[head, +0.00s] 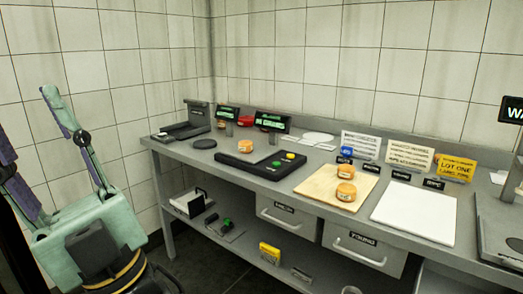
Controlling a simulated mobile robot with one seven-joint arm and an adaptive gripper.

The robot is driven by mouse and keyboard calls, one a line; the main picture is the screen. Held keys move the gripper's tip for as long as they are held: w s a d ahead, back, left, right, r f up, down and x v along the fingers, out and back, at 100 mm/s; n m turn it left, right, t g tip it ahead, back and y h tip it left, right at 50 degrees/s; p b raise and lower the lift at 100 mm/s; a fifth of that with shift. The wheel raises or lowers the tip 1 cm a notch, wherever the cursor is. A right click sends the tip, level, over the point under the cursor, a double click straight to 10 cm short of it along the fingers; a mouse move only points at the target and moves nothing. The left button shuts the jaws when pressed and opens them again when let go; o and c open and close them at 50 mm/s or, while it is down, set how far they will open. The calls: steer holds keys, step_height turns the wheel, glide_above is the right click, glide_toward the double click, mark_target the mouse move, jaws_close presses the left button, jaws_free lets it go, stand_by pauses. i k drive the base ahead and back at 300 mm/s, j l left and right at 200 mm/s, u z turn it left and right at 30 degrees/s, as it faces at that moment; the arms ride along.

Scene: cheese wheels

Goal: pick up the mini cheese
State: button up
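Several small round orange cheeses with pale labels are in the head view. Two more, a rear cheese (346,171) and a front cheese (346,191), are close together on the wooden board (318,183). Part of another orange item (520,189) shows at the right edge. I cannot tell which one is the mini cheese. My gripper is not in view.
The grey counter (290,188) carries a white board (418,213), a black disc (205,143), sign cards (410,155) and a dark scale-like device (185,127). Two labelled drawers, including one marked YOUNG (362,247), hang below. A lower shelf (250,243) holds a yellow box (269,253).

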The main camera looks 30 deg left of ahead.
mark_target(244, 146)
steer(key=i+j+z, duration=0.1)
steer(key=j+z, duration=0.25)
steer(key=z, duration=0.15)
steer(key=j+z, duration=0.7)
steer(key=j, duration=0.35)
steer(key=k+j+z, duration=0.15)
steer(key=j, duration=1)
steer(key=k+j, duration=0.15)
steer(key=j, duration=1.05)
steer(key=k+z, duration=0.05)
